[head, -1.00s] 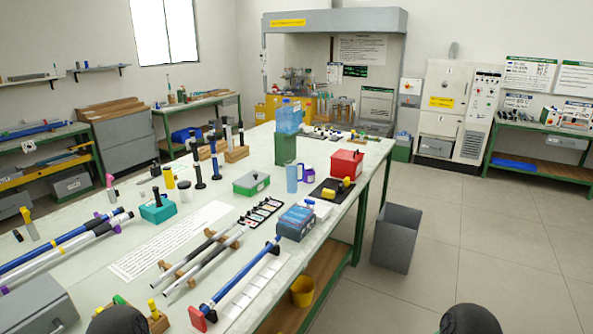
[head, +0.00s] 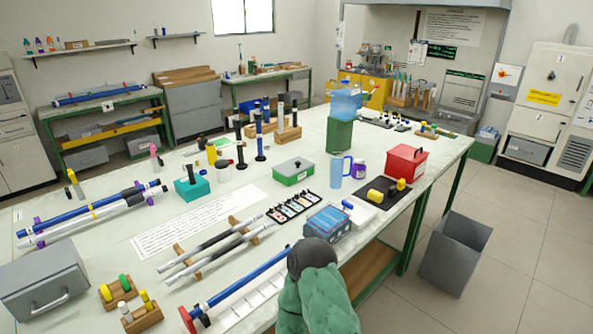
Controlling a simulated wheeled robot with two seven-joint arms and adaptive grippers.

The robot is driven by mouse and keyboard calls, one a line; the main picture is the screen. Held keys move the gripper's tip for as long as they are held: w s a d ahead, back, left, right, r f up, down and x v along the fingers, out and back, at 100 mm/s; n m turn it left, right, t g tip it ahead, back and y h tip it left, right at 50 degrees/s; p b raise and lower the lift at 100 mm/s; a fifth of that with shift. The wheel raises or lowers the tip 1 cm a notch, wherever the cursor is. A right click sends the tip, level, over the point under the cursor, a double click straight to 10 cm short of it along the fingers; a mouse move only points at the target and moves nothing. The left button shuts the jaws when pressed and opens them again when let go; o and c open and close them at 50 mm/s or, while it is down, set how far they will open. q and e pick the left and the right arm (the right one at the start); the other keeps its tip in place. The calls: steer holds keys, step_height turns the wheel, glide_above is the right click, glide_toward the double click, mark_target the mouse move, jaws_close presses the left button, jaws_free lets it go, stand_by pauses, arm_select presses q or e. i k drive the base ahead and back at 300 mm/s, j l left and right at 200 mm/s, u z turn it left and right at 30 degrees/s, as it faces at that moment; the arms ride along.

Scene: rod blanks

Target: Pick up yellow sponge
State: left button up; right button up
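No clear yellow sponge can be made out. Small yellow pieces (head: 375,195) lie on a black mat (head: 393,200) near the right edge of the long bench, in front of a red box. They are too small to tell whether one is a sponge. Neither of my grippers shows in the head view. A dark rounded cap above a green surface, which seems to be part of my arm, rises at the bottom centre and covers part of the bench's front edge.
The long bench (head: 225,208) is crowded with rods, stands and boxes. A grey bin (head: 452,255) stands on the floor to the right. The floor beyond is clear.

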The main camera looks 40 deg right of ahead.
mark_target(372, 195)
steer(key=l+u, duration=0.15)
steer(key=l, duration=0.45)
steer(key=l+u, duration=0.15)
steer(key=l, duration=0.4)
steer(key=l+u, duration=0.15)
steer(key=l, duration=0.45)
steer(key=k+l+u, duration=0.15)
steer(key=l, duration=0.4)
steer(key=l+u, duration=0.15)
steer(key=l, duration=0.45)
